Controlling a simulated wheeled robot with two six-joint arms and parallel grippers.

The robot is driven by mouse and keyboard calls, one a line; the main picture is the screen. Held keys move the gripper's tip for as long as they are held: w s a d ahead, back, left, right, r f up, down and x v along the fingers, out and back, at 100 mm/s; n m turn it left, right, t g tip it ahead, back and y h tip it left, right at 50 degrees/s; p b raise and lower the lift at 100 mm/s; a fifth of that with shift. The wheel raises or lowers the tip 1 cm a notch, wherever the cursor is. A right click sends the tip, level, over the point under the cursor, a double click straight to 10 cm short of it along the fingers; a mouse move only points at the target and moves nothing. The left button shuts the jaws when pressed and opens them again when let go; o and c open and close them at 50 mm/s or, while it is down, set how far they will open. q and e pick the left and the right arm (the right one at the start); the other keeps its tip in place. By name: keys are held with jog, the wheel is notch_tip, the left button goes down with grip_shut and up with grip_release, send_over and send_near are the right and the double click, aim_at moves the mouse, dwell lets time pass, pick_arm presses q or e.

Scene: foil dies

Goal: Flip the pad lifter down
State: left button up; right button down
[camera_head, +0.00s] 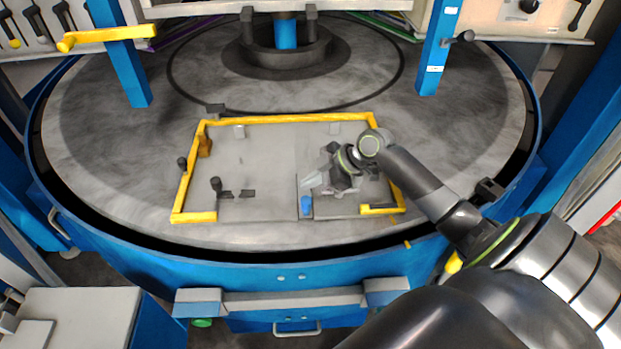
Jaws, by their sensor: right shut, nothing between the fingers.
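A grey plate (265,160) with a yellow frame (290,119) lies on the round turntable. My right gripper (313,181) reaches in from the right over the plate's right half. Its fingers are shut and empty, pointing left. A small blue piece (306,206) sits just below the fingertips, near the front edge. I cannot tell whether the fingers touch it. Which part is the pad lifter is not clear. A dark knobbed lever (216,185) stands left of the gripper, with flat dark pieces (238,194) beside it. The wrist hides part of the plate. My left gripper is not in view.
The turntable (110,150) has a raised blue rim. Blue posts (122,60) stand at the back left and back right (437,50). A dark round column base (285,50) is at the back centre. The plate's middle is clear.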

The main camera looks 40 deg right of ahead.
jog(key=shift+f, duration=0.1)
jog(key=shift+w+d+f+m+g+b, duration=0.2)
jog(key=shift+w+f+m+g+b, duration=0.1)
jog(key=shift+f+g+b, duration=0.3)
jog(key=shift+w+d+f+m+g+y+b, duration=0.1)
jog(key=shift+w+f+m+g+y+b, duration=0.15)
jog(key=shift+f+y+b, duration=0.2)
jog(key=shift+s+r, duration=0.1)
jog(key=shift+s, duration=0.05)
